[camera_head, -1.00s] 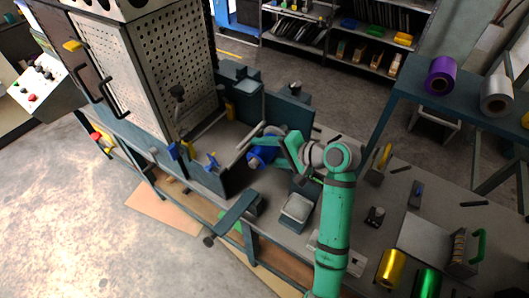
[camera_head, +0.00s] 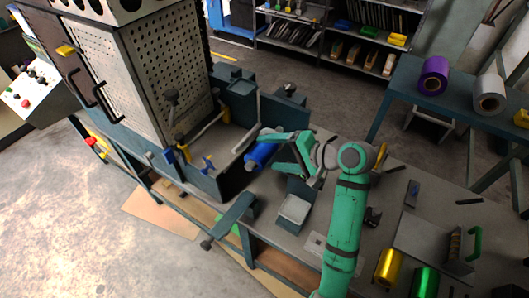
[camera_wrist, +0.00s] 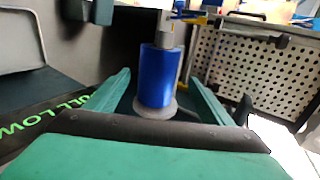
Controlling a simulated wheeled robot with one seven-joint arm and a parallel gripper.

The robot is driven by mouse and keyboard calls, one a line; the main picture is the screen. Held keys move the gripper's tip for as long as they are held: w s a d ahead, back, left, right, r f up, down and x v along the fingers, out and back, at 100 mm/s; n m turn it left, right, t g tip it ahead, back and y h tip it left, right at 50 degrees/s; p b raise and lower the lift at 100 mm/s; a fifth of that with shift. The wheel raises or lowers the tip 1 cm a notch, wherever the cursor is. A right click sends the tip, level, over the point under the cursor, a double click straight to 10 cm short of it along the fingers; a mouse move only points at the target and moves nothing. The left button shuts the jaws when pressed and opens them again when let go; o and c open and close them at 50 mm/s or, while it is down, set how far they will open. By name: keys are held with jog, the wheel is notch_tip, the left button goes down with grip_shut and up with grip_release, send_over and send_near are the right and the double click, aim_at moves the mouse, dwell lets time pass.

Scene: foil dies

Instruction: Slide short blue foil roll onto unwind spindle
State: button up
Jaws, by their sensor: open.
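The short blue foil roll (camera_head: 260,154) sits beside the large machine, left of my gripper. In the wrist view the blue roll (camera_wrist: 158,76) stands between the lines of my spread fingers. A grey shaft (camera_wrist: 166,38), seemingly the spindle, shows at its far end in line with it, and a pale round flange or core end shows at its near end. The roll appears to be on this shaft; how far is hidden. My gripper (camera_head: 280,153) is open and holds nothing. In the wrist view its green fingers flank the roll with gaps on both sides.
The perforated machine housing (camera_head: 145,75) rises at the left. A pale tray (camera_head: 294,209) lies below my gripper. Yellow (camera_head: 389,267) and green (camera_head: 426,281) rolls lie at the lower right. Purple (camera_head: 433,76) and silver (camera_head: 489,94) rolls are on the far table.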

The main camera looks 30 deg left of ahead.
jog(key=v, duration=0.6)
jog(key=shift+s, duration=0.1)
dwell(0.4)
